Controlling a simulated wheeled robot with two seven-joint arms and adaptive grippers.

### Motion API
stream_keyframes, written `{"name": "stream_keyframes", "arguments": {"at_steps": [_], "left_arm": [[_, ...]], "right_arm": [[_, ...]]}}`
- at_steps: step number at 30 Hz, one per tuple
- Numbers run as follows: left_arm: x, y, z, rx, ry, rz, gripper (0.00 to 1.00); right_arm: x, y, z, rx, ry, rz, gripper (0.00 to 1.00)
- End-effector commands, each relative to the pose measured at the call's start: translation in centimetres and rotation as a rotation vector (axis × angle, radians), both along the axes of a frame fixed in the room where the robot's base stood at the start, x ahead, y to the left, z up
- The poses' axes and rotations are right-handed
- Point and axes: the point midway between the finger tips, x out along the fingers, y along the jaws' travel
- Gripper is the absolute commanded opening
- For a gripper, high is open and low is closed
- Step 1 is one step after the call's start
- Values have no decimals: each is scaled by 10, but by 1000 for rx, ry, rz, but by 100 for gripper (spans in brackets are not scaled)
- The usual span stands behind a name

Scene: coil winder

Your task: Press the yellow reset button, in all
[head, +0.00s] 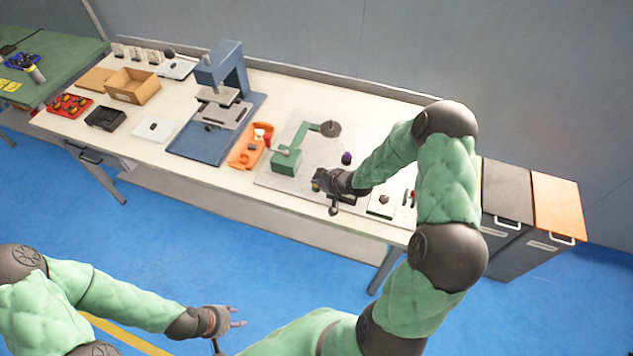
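My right gripper (319,181) is over the front part of the grey plate (272,181) that carries the green winder (287,162). Its fingers are small and dark here, and I cannot tell whether they are open or shut. A tiny yellowish spot (316,187) shows right at its fingertips. It may be the yellow reset button, but it is too small and too covered by the hand to be sure. I cannot tell whether the fingers touch it. My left gripper (240,316) is open and empty, low over the blue floor, away from the bench.
A dark purple-topped knob (346,158) stands just behind my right gripper. An orange tray (244,158) and a blue press (222,72) stand left of the winder. A white square pad (381,204) lies right of the gripper. Grey and orange bins (558,207) stand beyond the bench.

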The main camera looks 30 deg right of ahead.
Motion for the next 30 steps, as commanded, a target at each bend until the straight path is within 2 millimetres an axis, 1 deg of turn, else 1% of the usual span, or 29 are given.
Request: {"name": "stream_keyframes", "arguments": {"at_steps": [9, 22, 26, 30], "left_arm": [[0, 0, 13, 0, 0, 0, 40], [0, 0, 15, 0, 0, 0, 40], [0, 0, 22, 0, 0, 0, 40], [0, 0, 32, 0, 0, 0, 40]], "right_arm": [[0, 0, 16, 0, 1, 1, 0], [0, 0, 18, 0, 1, 0, 0], [0, 0, 27, 0, 0, 0, 0], [0, 0, 40, -1, 0, 1, 0]]}}
